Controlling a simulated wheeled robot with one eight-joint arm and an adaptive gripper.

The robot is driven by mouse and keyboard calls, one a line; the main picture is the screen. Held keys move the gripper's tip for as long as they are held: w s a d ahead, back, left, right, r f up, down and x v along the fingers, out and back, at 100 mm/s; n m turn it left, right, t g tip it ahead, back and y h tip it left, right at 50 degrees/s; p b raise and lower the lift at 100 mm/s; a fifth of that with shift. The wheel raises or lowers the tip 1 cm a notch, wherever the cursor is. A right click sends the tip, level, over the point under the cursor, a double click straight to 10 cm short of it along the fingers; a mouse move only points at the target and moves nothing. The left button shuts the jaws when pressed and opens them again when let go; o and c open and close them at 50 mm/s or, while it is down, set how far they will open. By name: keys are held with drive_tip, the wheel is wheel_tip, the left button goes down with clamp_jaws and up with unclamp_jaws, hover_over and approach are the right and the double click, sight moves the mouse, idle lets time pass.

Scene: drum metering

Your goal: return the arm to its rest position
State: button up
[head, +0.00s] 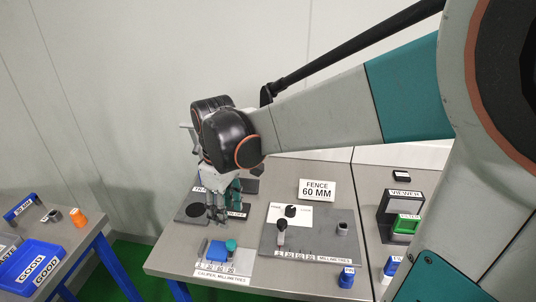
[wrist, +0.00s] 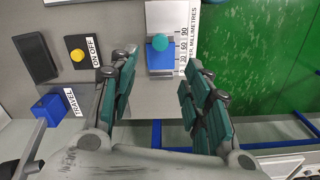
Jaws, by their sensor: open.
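My gripper (head: 217,212) hangs fingers down over the left part of the main table in the head view, at the end of my raised arm. In the wrist view my gripper (wrist: 160,72) has its two teal-padded fingers spread wide apart, with nothing between them. The caliper's blue block (head: 217,251) shows in front of my gripper in the head view. Whether the fingers touch anything below is not clear.
A grey fixture plate (head: 310,238) with a knob and posts lies right of my gripper, before the FENCE 60 MM sign (head: 317,190). The viewer (head: 400,210) stands farther right. A side table at left holds a blue GOOD bin (head: 35,267) and an orange cylinder (head: 78,218).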

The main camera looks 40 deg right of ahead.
drive_tip(key=s+a+r+m+t, duration=0.3)
drive_tip(key=s+m+t, duration=0.3)
drive_tip(key=s, duration=0.3)
drive_tip(key=shift+s+r+t, duration=0.3)
drive_tip(key=shift+r+t, duration=0.2)
drive_tip(key=shift+t, duration=0.1)
drive_tip(key=shift+w+r, duration=0.1)
idle(0.5)
drive_tip(key=n+g+p, duration=0.6)
drive_tip(key=n+g, duration=0.1)
drive_tip(key=n, duration=0.5)
hover_over(231, 243)
wheel_tip(231, 243, down, 2)
wheel_tip(231, 243, down, 14)
drive_tip(key=b, duration=0.5)
